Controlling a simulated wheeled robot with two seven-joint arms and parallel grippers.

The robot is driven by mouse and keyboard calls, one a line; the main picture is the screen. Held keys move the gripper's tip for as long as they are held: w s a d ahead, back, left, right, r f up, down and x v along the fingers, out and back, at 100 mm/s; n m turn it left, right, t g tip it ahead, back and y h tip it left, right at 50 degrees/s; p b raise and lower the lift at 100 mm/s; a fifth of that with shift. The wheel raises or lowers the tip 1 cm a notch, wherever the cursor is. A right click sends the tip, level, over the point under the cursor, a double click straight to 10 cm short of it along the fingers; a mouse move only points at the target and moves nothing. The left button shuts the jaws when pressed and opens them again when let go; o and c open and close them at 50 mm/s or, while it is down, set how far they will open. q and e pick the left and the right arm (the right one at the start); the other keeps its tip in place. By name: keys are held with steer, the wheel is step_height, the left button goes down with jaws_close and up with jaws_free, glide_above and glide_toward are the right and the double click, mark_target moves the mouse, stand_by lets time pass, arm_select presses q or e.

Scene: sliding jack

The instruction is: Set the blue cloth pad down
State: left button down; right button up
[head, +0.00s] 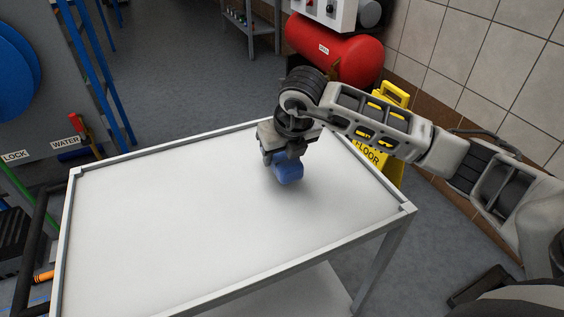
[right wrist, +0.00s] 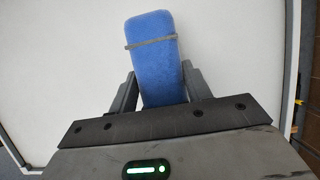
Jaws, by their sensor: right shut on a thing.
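The blue cloth pad (head: 288,171) is in my right gripper (head: 283,160), over the far right part of the white table top (head: 170,220). In the right wrist view the pad (right wrist: 155,60) is a blue block with a thin grey band near its far end. The two fingers of my right gripper (right wrist: 160,92) are shut on its sides. The pad is at or just above the table surface; I cannot tell whether it touches. My left gripper is not in view.
The table has a raised rim (head: 240,294) and is otherwise bare. A red tank (head: 345,62) and a yellow floor sign (head: 392,95) stand behind it to the right. A grey panel with LOCK and WATER labels (head: 66,142) stands at the left.

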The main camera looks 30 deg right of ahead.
steer(key=shift+w+d+f+p, duration=0.1)
steer(key=shift+f+p, duration=0.05)
steer(key=shift+f, duration=0.8)
steer(key=shift+w+d+f+p, duration=0.1)
steer(key=shift+f+p, duration=0.05)
steer(key=shift+f, duration=0.75)
steer(key=o, duration=0.9)
steer(key=shift+o, duration=0.2)
steer(key=shift+a, duration=0.1)
steer(key=shift+r, duration=0.15)
steer(key=v, duration=1.1)
steer(key=shift+s+r, duration=0.15)
steer(key=shift+r, duration=0.25)
